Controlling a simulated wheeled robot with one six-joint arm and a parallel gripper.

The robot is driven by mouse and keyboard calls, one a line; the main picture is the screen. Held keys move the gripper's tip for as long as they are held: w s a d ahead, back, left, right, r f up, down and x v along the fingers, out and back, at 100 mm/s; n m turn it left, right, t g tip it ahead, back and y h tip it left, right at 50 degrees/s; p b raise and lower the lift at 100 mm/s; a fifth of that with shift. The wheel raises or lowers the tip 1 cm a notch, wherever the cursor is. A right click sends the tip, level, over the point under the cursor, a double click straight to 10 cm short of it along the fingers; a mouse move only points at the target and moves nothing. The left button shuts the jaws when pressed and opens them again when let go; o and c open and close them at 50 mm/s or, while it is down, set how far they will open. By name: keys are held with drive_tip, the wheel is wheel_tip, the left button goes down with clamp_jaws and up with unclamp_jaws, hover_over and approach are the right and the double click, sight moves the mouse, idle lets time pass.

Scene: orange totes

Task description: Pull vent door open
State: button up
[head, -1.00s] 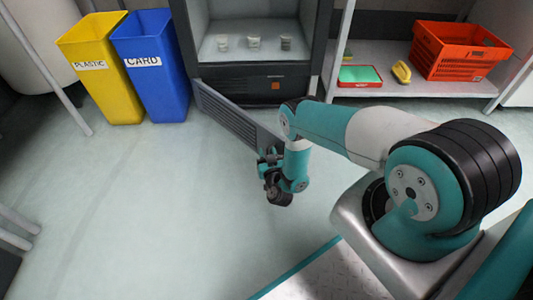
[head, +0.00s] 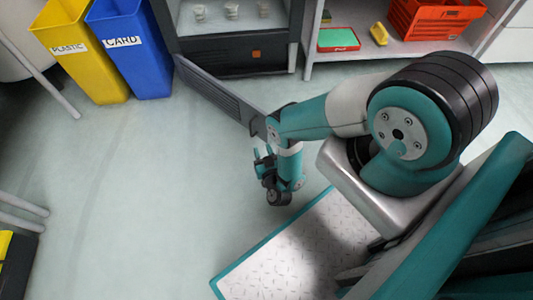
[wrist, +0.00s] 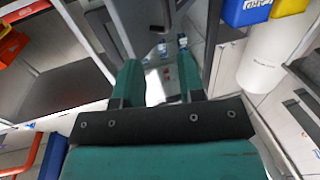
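The vent door (head: 215,95) is a dark grey slatted panel. In the head view it stands swung out from the lower left of the dark cabinet (head: 238,62), slanting toward my arm. Its near end is partly hidden behind my arm. My gripper (head: 262,163) is just below that end, low over the floor. In the wrist view my gripper's two teal fingers (wrist: 161,62) are spread apart, with a clear gap between them. A grey panel, seemingly the door (wrist: 143,28), is just beyond the fingertips. I cannot tell whether a finger touches it.
A yellow bin (head: 80,60) and a blue bin (head: 133,55) stand left of the cabinet. A shelf (head: 385,50) with a red crate (head: 430,18), a green-topped tray (head: 338,40) and a yellow item (head: 379,34) is at right. The floor left of the door is clear.

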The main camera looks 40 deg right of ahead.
drive_tip(key=shift+p+v, duration=0.9)
drive_tip(key=shift+v, duration=1.3)
